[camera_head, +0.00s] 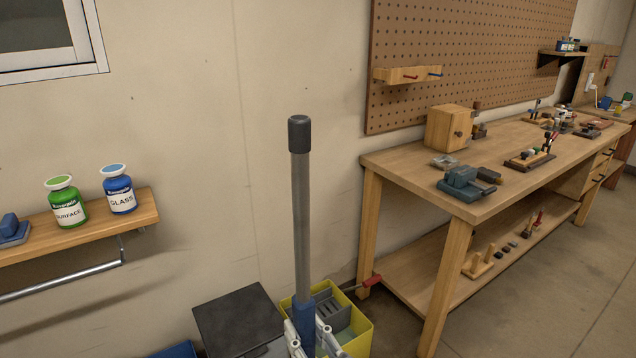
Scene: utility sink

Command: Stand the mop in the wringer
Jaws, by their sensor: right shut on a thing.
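The mop's grey handle (301,215) stands near upright in the middle of the view, with a dark cap on top and a blue section low down. My right gripper (308,334) is at the bottom edge, shut on the mop around the blue section, with a pale finger showing on either side. The yellow bucket (360,335) with the grey wringer (328,306) stands behind and to the right of the handle. A red-tipped lever (362,284) sticks out from it to the right. The mop head is out of view below. My left gripper is not in view.
A dark flat-topped box (238,322) stands left of the bucket. A wooden workbench (400,160) with tools is on the right, its near leg close to the bucket. A wall shelf (146,207) holds a green bottle (65,205) and a blue bottle (118,190).

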